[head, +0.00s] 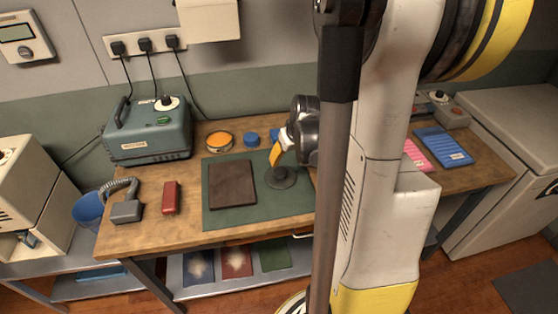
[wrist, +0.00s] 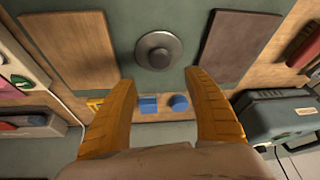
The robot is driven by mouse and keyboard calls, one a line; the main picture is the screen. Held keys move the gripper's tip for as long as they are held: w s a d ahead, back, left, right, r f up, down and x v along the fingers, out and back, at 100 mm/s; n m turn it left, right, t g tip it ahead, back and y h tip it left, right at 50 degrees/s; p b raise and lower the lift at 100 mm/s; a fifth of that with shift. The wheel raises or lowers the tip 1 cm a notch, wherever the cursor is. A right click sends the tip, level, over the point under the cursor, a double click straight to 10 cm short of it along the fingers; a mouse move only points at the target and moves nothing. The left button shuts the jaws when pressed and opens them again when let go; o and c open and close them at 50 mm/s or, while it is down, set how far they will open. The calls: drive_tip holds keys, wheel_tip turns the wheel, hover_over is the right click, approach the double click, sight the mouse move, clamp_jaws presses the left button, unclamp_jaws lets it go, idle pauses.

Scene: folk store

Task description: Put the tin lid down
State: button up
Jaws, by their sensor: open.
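A dark grey round lid with a small knob (head: 282,179) lies flat on the green mat (head: 220,217). In the wrist view the lid (wrist: 159,50) is just beyond the space between my fingertips, with nothing gripped. My gripper (head: 279,155) is above the lid in the head view, its yellow fingers pointing down. In the wrist view my gripper (wrist: 160,76) has its two fingers spread wide apart. I cannot tell the exact gap between the fingertips and the lid.
A brown board (head: 232,184) lies on the mat left of the lid; another board (wrist: 66,47) shows in the wrist view. An orange-topped round tin (head: 219,140) and blue pieces (head: 251,139) stand behind. A teal machine (head: 147,135) and red block (head: 170,197) are at left.

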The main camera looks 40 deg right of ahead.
drive_tip(key=a+r+n+t, duration=0.1)
drive_tip(key=a+r, duration=0.4)
drive_tip(key=a, duration=0.3)
drive_tip(key=a+r+n, duration=0.1)
drive_tip(key=a+r, duration=0.4)
drive_tip(key=a, duration=0.2)
drive_tip(key=s+a+r+n, duration=0.1)
drive_tip(key=s+a+r, duration=0.1)
drive_tip(key=a, duration=0.4)
drive_tip(key=s+a+r+n+t+y, duration=0.1)
drive_tip(key=s+a+r, duration=0.1)
drive_tip(key=s+a, duration=0.3)
drive_tip(key=shift+s+a+r+t+y, duration=0.15)
drive_tip(key=shift+a+t+y, duration=0.15)
drive_tip(key=shift+a, duration=0.6)
drive_tip(key=shift+d, duration=0.1)
